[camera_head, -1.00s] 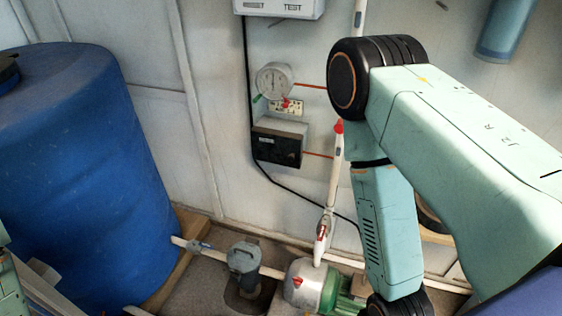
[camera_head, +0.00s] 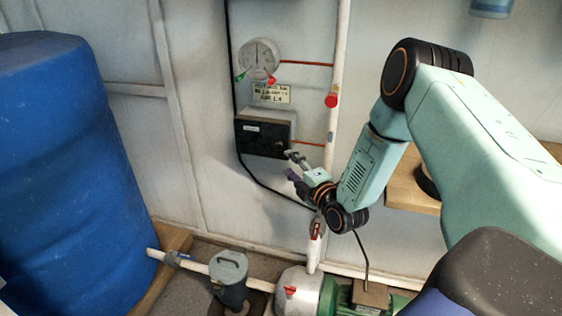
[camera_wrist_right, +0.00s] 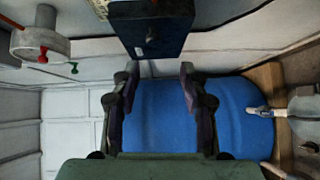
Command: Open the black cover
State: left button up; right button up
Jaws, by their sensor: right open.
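The black cover (camera_head: 264,137) is the dark front of a small box on the wall, below a round gauge. It looks closed, with a pale label at its upper left. In the right wrist view the dark box (camera_wrist_right: 150,30) is at the top centre, with a small knob or catch on its face. My right gripper (camera_head: 294,165) is just below and right of the box in the head view, apart from it. In the right wrist view its two fingers (camera_wrist_right: 156,78) are spread with nothing between them. My left gripper is not in view.
The round gauge (camera_head: 259,59) and a small sign (camera_head: 271,93) are above the box. A white vertical pipe (camera_head: 337,60) runs to its right, joined by red lines. A blue barrel (camera_head: 70,170) stands at left. A pump (camera_head: 300,291) is on the floor below.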

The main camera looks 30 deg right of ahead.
aim_at(280, 147)
jog(key=shift+n, duration=0.3)
jog(key=w+b, duration=0.1)
jog(key=w, duration=0.1)
jog(key=w+d+b, duration=0.1)
jog(key=w, duration=0.1)
jog(key=w+b, duration=0.1)
jog(key=w, duration=0.1)
jog(key=shift+w+d+r, duration=0.15)
jog(key=shift+w+d, duration=0.2)
jog(key=shift+d, duration=0.05)
jog(key=shift+w+r+b, duration=0.15)
jog(key=shift+w+b, duration=0.15)
jog(key=shift+w, duration=0.45)
jog(key=shift+c, duration=0.4)
grip_shut()
